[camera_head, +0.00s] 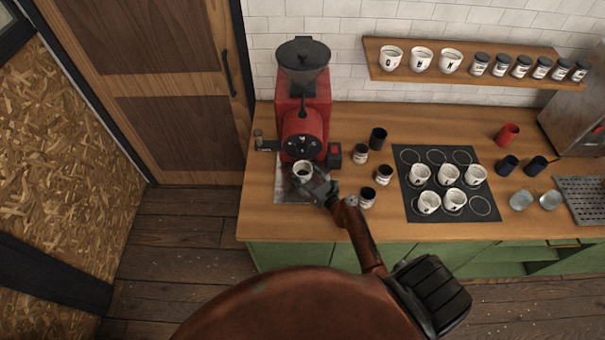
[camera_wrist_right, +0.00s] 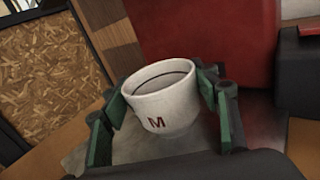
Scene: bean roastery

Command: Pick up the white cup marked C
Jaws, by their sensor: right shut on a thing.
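My right gripper (camera_head: 308,183) is at the front of the red grinder (camera_head: 303,125) on the counter. It is shut on a white cup (camera_head: 302,168). In the right wrist view, the cup (camera_wrist_right: 165,108) stands upright between the green-padded fingers (camera_wrist_right: 163,92), and the red letter on its side reads M, not C. Several white cups (camera_head: 453,199) stand on a black mat (camera_head: 409,211) to the right; their letters are too small to read. More white cups (camera_head: 421,60) stand on the wall shelf; I cannot make out a sure C. My left gripper is not in view.
Several small dark-topped jars (camera_head: 383,175) stand between grinder and mat. A red cup (camera_head: 507,134), dark blue cups (camera_head: 508,165) and metal pitchers (camera_head: 521,200) are on the right. The wooden shelf (camera_head: 490,76) overhangs the back. The counter's front strip is mostly clear.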

